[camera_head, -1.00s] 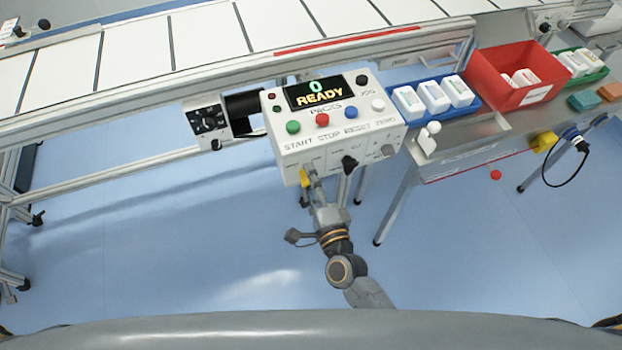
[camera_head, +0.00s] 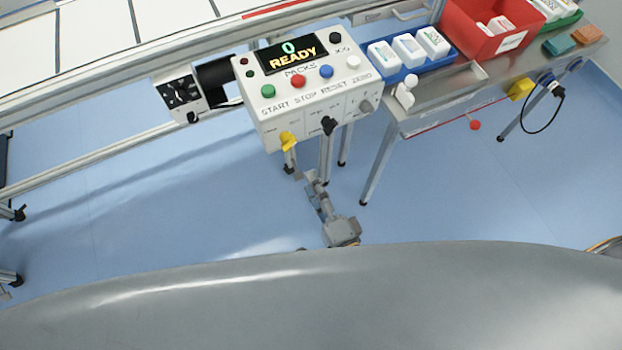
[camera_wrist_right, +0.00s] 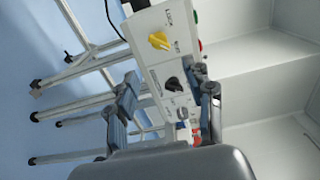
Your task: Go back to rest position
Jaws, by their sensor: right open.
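My right gripper (camera_head: 314,182) is below the control box, apart from it and over the blue floor in the head view. In the right wrist view, its two fingers (camera_wrist_right: 165,103) are spread with nothing between them. The white control box (camera_head: 310,85) has a display reading "0 READY". Its front face carries a yellow knob (camera_head: 288,140) and a black knob (camera_head: 329,125). In the wrist view the yellow knob (camera_wrist_right: 159,41) and black knob (camera_wrist_right: 173,84) also show. My left gripper is not in view.
A conveyor (camera_head: 110,40) runs behind the control box. To the right, a metal table (camera_head: 450,95) holds a blue tray (camera_head: 447,60) of white containers and a red bin (camera_head: 510,42). Table legs stand near my right gripper. The blue floor (camera_head: 130,210) at left is open.

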